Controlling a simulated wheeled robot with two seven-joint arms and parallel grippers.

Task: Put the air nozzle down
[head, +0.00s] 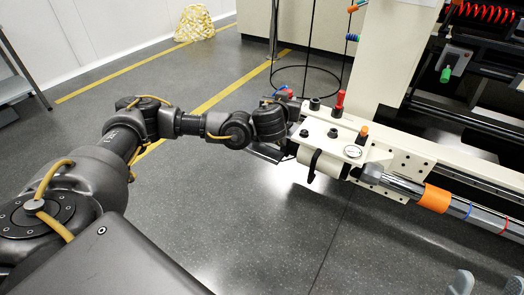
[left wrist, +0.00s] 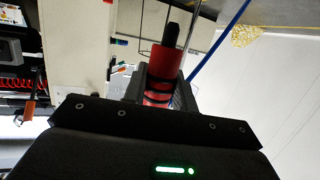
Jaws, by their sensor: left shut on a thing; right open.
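The air nozzle is red with a black tip. In the left wrist view, the air nozzle (left wrist: 165,62) stands between the fingers of my left gripper (left wrist: 160,92), which is shut on it. In the head view, my left gripper (head: 281,99) is at the end of the outstretched arm, beside the left end of the cream machine block (head: 325,135). Only a small red and blue bit shows there, and the wrist hides most of the grip. Grey fingertips of my right gripper (head: 487,284) show at the bottom right corner, apart and empty.
The machine block carries a red-topped knob (head: 340,100), a gauge and black knobs. A steel bar with an orange band (head: 434,198) runs right. A black wire stand (head: 306,80) is behind. A yellow patterned bag (head: 194,22) lies by the wall. The grey floor in front is clear.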

